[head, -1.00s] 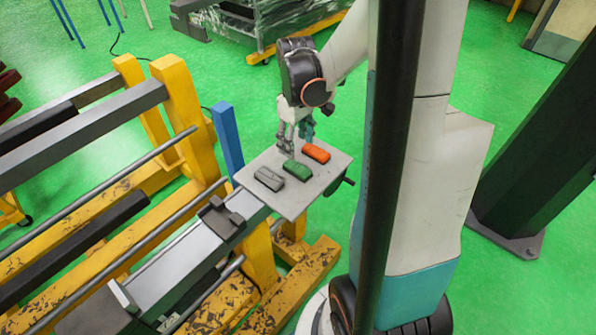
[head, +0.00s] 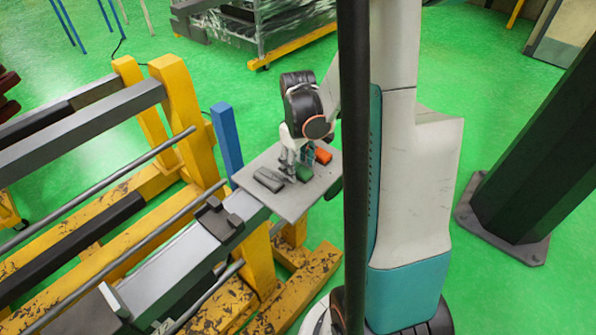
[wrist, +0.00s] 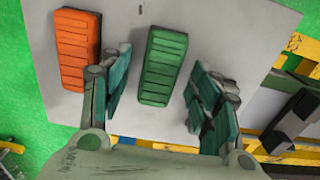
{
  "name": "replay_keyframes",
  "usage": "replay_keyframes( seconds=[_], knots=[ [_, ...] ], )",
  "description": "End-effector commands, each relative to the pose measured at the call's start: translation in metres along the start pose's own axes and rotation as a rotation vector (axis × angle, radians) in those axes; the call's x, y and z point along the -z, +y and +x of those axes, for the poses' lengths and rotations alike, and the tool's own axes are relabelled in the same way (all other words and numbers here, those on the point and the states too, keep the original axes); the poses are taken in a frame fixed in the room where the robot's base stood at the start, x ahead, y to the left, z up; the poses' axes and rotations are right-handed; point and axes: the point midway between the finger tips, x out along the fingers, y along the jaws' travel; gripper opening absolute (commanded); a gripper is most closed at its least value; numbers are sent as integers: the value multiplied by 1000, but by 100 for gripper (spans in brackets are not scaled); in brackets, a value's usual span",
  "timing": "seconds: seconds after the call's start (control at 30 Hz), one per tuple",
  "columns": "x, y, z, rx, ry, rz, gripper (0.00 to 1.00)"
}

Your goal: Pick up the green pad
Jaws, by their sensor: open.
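The green pad (wrist: 162,66) lies flat on a light grey plate (wrist: 223,22). In the wrist view it sits ahead of my gripper (wrist: 155,98), in the gap between the two fingers. My gripper is open and empty, with one finger on each side of the pad's line. In the head view my gripper (head: 296,166) hangs over the plate and partly hides the green pad (head: 304,174). Whether the fingertips touch the plate cannot be told.
An orange pad (wrist: 77,52) lies left of the green pad, close to my left finger. A dark grey pad (head: 269,180) lies on the other side. A yellow frame with grey rails (head: 191,114) stands left of the plate.

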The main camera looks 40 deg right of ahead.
Motion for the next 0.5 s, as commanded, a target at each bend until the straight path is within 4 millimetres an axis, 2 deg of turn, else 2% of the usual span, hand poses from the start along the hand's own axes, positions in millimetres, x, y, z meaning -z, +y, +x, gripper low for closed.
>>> replay_keyframes(
  seconds=[0.03,0.23,0.5],
  knots=[
    [0,0,0,0,0,0,54],
    [0,0,0,0,0,0,9],
    [0,0,0,0,0,0,9]
  ],
)
